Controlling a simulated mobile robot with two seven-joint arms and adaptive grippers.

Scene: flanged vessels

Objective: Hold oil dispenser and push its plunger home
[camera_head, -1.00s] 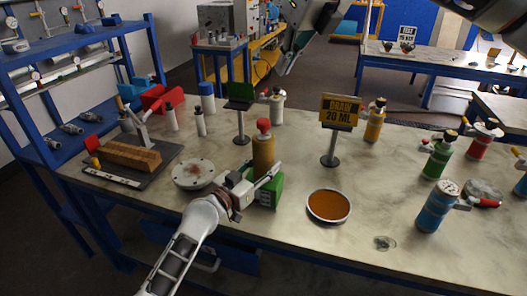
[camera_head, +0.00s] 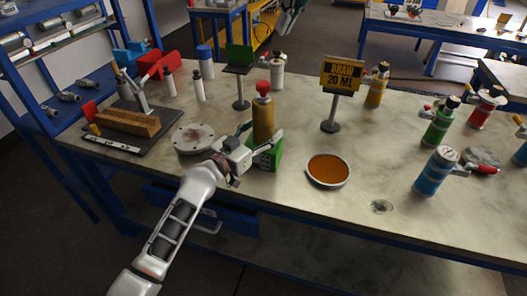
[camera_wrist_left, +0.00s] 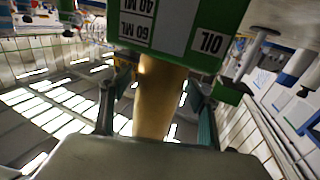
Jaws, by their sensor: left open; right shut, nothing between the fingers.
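The oil dispenser (camera_head: 263,120) is an amber cylinder with a red knob on top and a green labelled block at its base. It stands upright on the table, left of the dish of brown liquid. In the left wrist view its body (camera_wrist_left: 158,95) lies between the two fingers, and the green block shows the word OIL. My left gripper (camera_head: 261,133) is open, with a finger on either side of the cylinder; I cannot tell if either touches it.
A round dish (camera_head: 328,183) of brown liquid sits right of the dispenser. A "DRAW 20 ML" sign (camera_head: 342,75) stands behind it. A flanged disc (camera_head: 192,138) lies to the left, and a green sign (camera_head: 238,58) behind. Several other dispensers stand at right.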

